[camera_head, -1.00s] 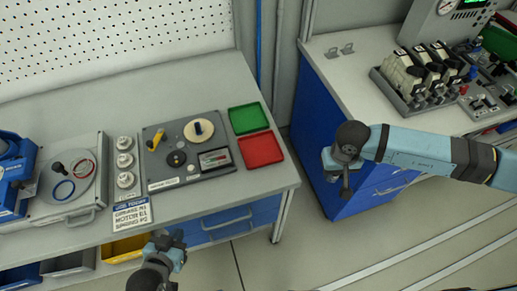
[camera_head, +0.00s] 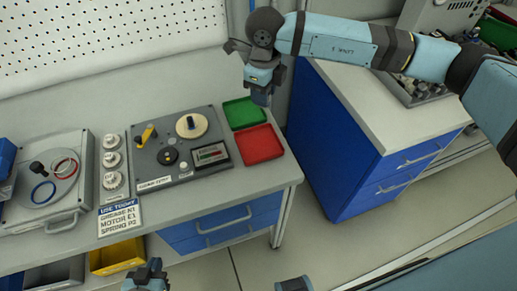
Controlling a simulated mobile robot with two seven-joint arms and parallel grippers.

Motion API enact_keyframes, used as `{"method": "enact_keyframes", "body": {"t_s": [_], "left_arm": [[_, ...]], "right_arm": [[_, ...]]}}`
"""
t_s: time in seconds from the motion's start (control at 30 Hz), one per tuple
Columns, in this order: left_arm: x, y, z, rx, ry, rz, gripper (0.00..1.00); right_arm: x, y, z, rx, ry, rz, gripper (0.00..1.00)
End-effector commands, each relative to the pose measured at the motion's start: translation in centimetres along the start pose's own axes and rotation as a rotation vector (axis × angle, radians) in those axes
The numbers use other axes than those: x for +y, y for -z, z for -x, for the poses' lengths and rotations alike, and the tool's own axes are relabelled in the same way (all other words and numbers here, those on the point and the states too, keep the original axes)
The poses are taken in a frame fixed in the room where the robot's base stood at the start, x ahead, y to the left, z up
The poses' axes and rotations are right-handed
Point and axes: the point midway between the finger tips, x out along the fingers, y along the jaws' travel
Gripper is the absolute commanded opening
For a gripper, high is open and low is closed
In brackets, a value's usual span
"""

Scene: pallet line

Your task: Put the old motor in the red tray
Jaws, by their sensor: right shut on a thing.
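The red tray (camera_head: 260,145) lies at the right end of the workbench, with nothing visible in it. My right gripper (camera_head: 261,95) points down over the bench near the back right edge of the green tray (camera_head: 243,113), behind the red tray in the picture. It is shut on a small dark thing, mostly hidden by the fingers. I cannot tell whether this is the old motor, and no other thing is clearly the old motor. My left gripper (camera_head: 149,268) is at the bottom edge, in front of the bench; its jaw opening is unclear.
A dark panel (camera_head: 205,172) with a yellow lever, round knobs and a gauge stands left of the trays. Further left are several white round fittings (camera_head: 112,160), a sign (camera_head: 119,217) and a plate with rings (camera_head: 55,180). A blue cabinet (camera_head: 335,140) stands right.

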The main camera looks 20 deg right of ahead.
Motion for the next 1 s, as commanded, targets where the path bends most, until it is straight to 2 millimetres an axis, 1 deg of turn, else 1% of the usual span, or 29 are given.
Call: {"method": "enact_keyframes", "body": {"t_s": [0.03, 0.1, 0.2, 0.27, 0.37, 0.47, 0.8, 0.9, 1.0], "left_arm": [[0.0, -0.6, -0.3, -0.001, 0.000, 0.000, 0.00], [0.0, -0.8, -0.4, -0.002, 0.000, 0.000, 0.00], [0.0, -1.1, -0.5, -0.003, -0.001, 0.000, 0.00], [0.0, -1.1, -0.5, -0.004, -0.001, 0.000, 0.00], [0.0, -1.0, -0.4, -0.004, -0.001, -0.001, 0.00], [0.0, -0.7, -0.2, -0.004, -0.001, -0.001, 0.00], [0.0, 0.1, 0.3, -0.005, 0.000, -0.001, 0.00], [0.0, 0.2, 0.4, -0.005, 0.000, -0.001, 0.00], [0.0, 0.3, 0.4, -0.005, 0.000, -0.002, 0.00]], "right_arm": [[0.0, -0.5, 0.4, -0.002, 0.003, -0.079, 0.08], [0.0, -0.8, 1.1, -0.001, 0.002, -0.184, 0.08], [0.0, -1.1, 1.9, 0.001, 0.003, -0.285, 0.08], [0.1, -1.2, 2.0, 0.003, 0.003, -0.321, 0.08], [0.1, -1.3, 1.1, 0.005, 0.002, -0.346, 0.08], [0.2, -1.2, -1.0, 0.007, 0.001, -0.348, 0.08], [0.1, -1.2, -10.0, 0.006, 0.001, -0.345, 0.08], [0.1, -1.2, -11.9, 0.005, 0.002, -0.345, 0.08], [0.1, -1.2, -13.0, 0.003, 0.002, -0.346, 0.08]]}}
